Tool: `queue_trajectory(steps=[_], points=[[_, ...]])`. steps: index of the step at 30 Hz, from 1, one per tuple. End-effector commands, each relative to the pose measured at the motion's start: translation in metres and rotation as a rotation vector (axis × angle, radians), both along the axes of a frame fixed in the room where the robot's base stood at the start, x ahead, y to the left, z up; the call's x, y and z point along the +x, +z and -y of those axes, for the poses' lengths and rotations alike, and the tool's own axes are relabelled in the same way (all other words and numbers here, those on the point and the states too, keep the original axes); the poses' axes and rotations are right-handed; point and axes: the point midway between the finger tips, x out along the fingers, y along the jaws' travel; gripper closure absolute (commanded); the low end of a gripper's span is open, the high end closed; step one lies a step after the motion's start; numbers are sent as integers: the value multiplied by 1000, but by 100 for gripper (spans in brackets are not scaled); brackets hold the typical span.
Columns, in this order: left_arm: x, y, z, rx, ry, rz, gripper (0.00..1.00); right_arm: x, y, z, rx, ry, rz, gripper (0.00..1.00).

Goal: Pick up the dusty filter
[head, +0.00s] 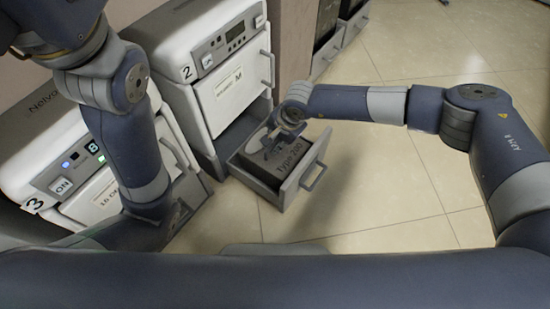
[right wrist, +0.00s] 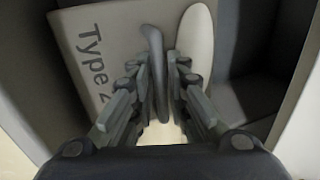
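The filter is a grey block (head: 288,163) marked "Type 2..." in dark letters, lying in the pulled-out drawer of the cabinet numbered 2. In the right wrist view the filter (right wrist: 100,45) fills the upper left, with a thin grey curved handle (right wrist: 153,40) standing up from it. My right gripper (right wrist: 158,75) points down into the drawer; its two fingers are close together on either side of the handle and look closed on it. My left gripper (head: 178,215) hangs low in front of the cabinet numbered 3; its fingers are too hidden and dark to read.
The open drawer (head: 312,178) has raised walls close around my right gripper and a handle at its front. Cabinet 2 (head: 208,60) and cabinet 3 (head: 50,160) stand along the left. The tiled floor (head: 390,190) to the right of the drawer is clear.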

Motion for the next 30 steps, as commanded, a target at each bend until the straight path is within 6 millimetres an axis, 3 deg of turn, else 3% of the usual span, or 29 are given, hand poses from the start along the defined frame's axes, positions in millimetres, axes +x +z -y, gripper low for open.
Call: queue_trajectory(steps=[4, 7, 23, 30], points=[[0, 1, 0, 0, 0, 0, 100, 0, 1, 0, 0, 0, 0, 85], [0, 1, 0, 0, 0, 0, 100, 0, 1, 0, 0, 0, 0, 100], [0, 2, 0, 0, -1, 1, 100, 1, 4, -1, 4, 0, 3, 100], [3, 6, -1, -4, -3, -10, 100, 1, 17, -1, 5, 0, 4, 100]])
